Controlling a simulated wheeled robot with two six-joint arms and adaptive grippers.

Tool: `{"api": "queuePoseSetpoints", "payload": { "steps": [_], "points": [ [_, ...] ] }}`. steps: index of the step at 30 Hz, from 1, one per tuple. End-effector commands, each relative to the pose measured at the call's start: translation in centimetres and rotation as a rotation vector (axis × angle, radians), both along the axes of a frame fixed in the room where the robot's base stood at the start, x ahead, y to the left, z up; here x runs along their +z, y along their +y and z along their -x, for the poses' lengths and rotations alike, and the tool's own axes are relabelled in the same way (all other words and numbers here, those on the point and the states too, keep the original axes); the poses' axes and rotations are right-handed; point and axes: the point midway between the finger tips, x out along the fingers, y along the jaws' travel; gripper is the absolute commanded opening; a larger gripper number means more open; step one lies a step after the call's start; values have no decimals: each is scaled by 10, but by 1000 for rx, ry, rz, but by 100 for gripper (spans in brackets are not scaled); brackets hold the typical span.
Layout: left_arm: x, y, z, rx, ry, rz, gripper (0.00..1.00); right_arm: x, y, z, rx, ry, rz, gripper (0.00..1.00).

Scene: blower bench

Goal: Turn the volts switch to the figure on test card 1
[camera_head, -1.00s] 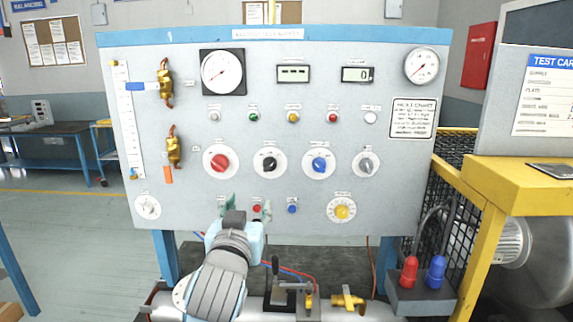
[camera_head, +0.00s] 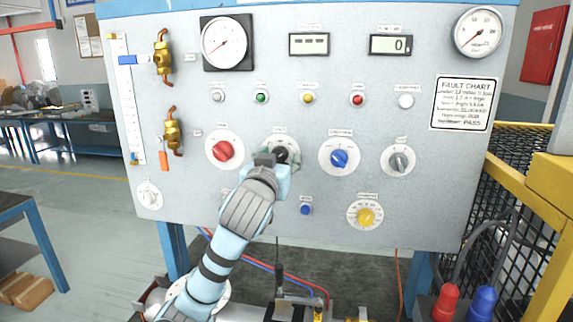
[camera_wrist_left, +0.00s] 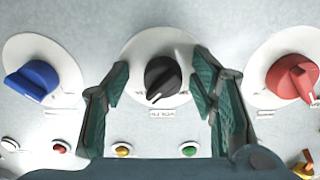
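The black knob (camera_head: 281,153) is the second in the row of large knobs on the grey panel, with a white dial around it. My left gripper (camera_head: 268,165) is in front of it and partly hides it. In the left wrist view, which is upside down, the black knob (camera_wrist_left: 162,77) shows between the two green fingertips of my left gripper (camera_wrist_left: 162,85). The fingers are open, with a gap on each side of the knob. The label by the knob is too small to read surely. The test card is out of view. My right gripper is not in view.
A red knob (camera_head: 224,150) and a blue knob (camera_head: 340,158) flank the black one. A grey knob (camera_head: 399,161) and a yellow knob (camera_head: 366,216) are further right. Small lamps line up above. The fault chart (camera_head: 462,103) is at right, by a yellow frame (camera_head: 520,163).

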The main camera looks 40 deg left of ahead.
Motion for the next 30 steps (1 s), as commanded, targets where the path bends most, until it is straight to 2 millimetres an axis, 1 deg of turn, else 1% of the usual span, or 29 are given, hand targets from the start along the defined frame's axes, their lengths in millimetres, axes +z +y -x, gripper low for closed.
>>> {"api": "queuePoseSetpoints", "payload": {
  "steps": [2, 5, 6, 8, 10, 15, 23, 30],
  "points": [
    [0, 0, -1, -2, 1, 0, 50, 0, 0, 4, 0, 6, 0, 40],
    [1, -1, -1, -2, 1, 0, 50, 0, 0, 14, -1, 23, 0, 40],
    [1, -1, -1, -2, 1, 0, 49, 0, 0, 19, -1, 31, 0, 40],
    [1, -1, -1, -2, 1, 0, 39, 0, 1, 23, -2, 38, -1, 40],
    [1, -1, -1, -1, 1, 0, 28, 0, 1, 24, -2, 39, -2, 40],
    [1, 0, 0, 0, 1, 0, 2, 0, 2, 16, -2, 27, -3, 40],
    [0, 1, 0, 1, -5, 13, 2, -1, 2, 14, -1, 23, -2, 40],
    [0, 1, 1, 2, -48, 91, 2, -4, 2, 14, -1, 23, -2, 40]
  ]
}}
